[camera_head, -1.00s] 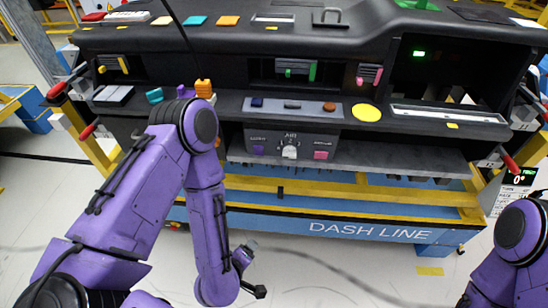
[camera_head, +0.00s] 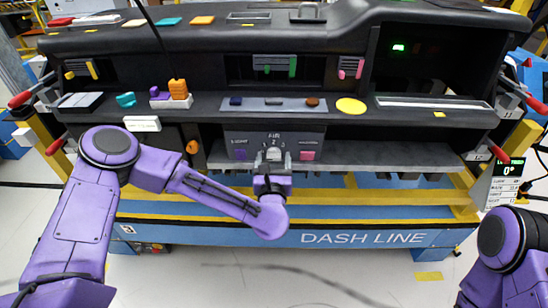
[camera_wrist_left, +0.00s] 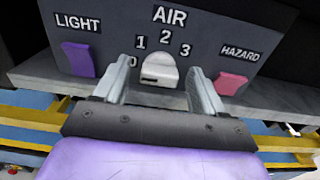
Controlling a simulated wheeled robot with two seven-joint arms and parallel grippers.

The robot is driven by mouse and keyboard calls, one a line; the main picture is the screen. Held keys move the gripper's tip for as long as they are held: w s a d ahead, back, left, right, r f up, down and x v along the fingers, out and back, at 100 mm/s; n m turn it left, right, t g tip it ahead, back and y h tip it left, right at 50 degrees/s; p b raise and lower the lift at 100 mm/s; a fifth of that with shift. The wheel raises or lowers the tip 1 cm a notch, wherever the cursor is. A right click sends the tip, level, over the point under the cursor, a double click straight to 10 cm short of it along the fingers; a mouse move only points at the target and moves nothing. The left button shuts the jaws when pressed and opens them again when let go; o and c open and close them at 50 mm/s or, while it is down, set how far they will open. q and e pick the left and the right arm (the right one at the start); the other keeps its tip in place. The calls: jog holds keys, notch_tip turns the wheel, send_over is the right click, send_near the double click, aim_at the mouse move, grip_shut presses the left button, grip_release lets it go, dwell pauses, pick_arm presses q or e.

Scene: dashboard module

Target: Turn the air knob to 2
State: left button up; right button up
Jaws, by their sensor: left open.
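The white air knob (camera_head: 274,154) is on the dark panel under the AIR label. In the left wrist view the knob (camera_wrist_left: 158,72) sits below the figures 0, 1, 2 and 3; I cannot tell which one it points to. My left gripper (camera_head: 272,172) is in front of the panel. In the left wrist view its open fingers (camera_wrist_left: 159,80) stand one on each side of the knob, with gaps visible between them and it. The gripper's right finger is close to the pink hazard button. My right gripper is out of view.
The purple light button (camera_wrist_left: 79,59) is left of the knob and the pink hazard button (camera_wrist_left: 231,83) is right of it. A grey ledge (camera_head: 345,157) runs below the panel. Coloured blocks (camera_head: 178,88) lie on the shelf above left.

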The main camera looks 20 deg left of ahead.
pick_arm(q)
jog(key=shift+w, duration=0.2)
jog(key=c, duration=1.1)
jog(key=shift+o, duration=0.2)
jog(key=shift+m, duration=0.3)
jog(key=m+b, duration=0.1)
jog(key=m, duration=0.2)
jog(key=shift+m, duration=0.3)
jog(key=m, duration=0.4)
jog(key=shift+d, duration=0.1)
jog(key=m, duration=0.5)
jog(key=shift+d+f+m, duration=0.1)
jog(key=shift+m, duration=0.3)
jog(key=shift+f+m, duration=0.1)
jog(key=shift+m, duration=1.8)
